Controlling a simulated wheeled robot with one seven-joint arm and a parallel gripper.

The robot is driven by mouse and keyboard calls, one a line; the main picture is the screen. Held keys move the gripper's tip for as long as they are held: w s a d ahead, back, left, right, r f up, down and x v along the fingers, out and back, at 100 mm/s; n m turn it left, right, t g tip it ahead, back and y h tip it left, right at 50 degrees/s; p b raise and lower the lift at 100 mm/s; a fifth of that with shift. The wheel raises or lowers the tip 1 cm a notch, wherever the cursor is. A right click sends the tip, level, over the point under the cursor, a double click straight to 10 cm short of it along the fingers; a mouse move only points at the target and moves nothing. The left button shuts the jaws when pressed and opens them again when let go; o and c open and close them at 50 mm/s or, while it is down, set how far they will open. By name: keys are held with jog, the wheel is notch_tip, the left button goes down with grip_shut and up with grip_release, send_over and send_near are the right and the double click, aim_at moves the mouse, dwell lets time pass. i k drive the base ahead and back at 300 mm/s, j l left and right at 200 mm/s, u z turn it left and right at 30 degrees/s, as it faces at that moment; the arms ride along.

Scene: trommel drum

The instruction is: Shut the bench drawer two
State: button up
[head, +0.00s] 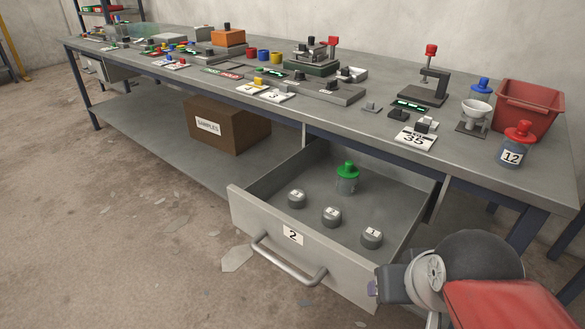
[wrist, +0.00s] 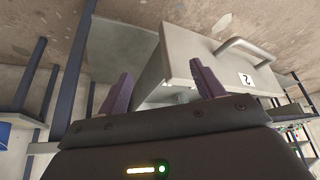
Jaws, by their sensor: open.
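Bench drawer two (head: 262,213) is pulled out from under the bench, its front facing me with a "2" label and a grey bar handle (head: 287,264). Inside it stand a green-topped clear jar (head: 346,178) and several grey numbered weights (head: 331,216). My gripper (head: 374,290) is at the right end of the drawer front, close to it; contact cannot be told. In the wrist view my gripper (wrist: 160,85) has its two purple fingers apart and empty, with the drawer front (wrist: 195,58) and its handle (wrist: 245,48) beyond and to the right.
A brown samples box (head: 228,125) sits on the lower shelf. The floor left of the drawer is clear except for flat debris.

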aim_at(394, 199)
jog(key=l+u, duration=0.35)
jog(key=k+l+u, duration=0.15)
jog(key=u, duration=0.15)
